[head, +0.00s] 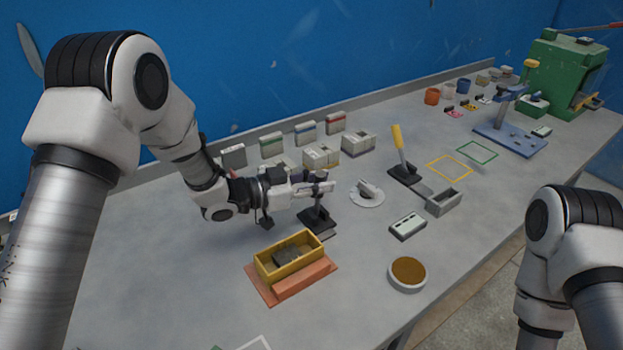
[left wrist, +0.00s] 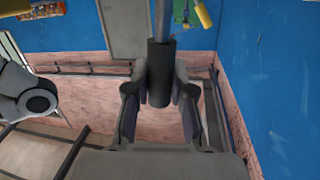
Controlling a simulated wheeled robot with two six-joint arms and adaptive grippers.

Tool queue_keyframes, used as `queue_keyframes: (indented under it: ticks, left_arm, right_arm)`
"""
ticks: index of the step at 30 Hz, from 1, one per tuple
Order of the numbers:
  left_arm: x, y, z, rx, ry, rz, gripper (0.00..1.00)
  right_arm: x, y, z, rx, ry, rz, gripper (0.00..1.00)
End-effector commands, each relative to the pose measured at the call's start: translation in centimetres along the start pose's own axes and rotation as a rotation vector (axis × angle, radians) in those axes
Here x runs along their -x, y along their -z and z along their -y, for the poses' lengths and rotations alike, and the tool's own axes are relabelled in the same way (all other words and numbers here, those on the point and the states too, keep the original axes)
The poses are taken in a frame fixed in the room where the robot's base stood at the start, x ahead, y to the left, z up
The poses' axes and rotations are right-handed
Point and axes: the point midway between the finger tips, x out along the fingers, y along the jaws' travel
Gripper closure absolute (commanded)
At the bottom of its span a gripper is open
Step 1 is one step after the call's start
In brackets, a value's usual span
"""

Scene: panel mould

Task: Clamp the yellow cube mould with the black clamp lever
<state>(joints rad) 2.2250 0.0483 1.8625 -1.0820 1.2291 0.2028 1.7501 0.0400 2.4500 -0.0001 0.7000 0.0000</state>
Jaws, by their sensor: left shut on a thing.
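The yellow mould (head: 264,268) is an open-topped box on an orange plate (head: 328,268), with a dark grey block (head: 286,256) inside. The black clamp lever's dark base (head: 318,223) stands just behind and to the right of it. My left gripper (head: 324,187) is shut on the lever's upper part, above this base. In the left wrist view the black handle (left wrist: 160,75) sits between the two fingers, with a grey rod beyond it. The fingers hide part of the lever in the head view. I cannot tell whether the clamp touches the mould. My right gripper is out of view.
A lever with a yellow handle (head: 398,137) and a grey box (head: 443,202) stand to the right. A round grey knob (head: 367,192), a small grey box (head: 408,226) and a brown-filled dish (head: 408,273) are nearer. Several grey blocks line the back. The table's left front is mostly clear.

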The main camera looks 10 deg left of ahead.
Motion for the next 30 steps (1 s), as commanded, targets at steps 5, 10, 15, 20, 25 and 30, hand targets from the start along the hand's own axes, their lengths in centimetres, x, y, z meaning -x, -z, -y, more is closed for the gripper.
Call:
queue_keyframes:
  ticks: [5,10,15,20,25,30]
  left_arm:
    - [-0.4,-0.5,-1.8,-0.152,0.015,0.030,1.00]
    - [-0.7,-0.7,-3.0,-0.273,0.028,0.054,1.00]
    - [-0.9,-0.9,-3.9,-0.358,0.039,0.071,1.00]
    - [-1.0,-0.9,-4.3,-0.404,0.045,0.080,1.00]
    - [-1.0,-1.0,-4.4,-0.424,0.047,0.085,1.00]
    - [-1.0,-1.0,-4.5,-0.426,0.046,0.086,1.00]
  right_arm:
    - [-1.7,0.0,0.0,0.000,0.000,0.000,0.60]
    - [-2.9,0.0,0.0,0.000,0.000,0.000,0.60]
    - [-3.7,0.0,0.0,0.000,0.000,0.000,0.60]
    - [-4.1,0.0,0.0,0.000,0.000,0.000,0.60]
    - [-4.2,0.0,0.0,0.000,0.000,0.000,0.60]
    - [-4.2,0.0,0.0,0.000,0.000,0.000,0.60]
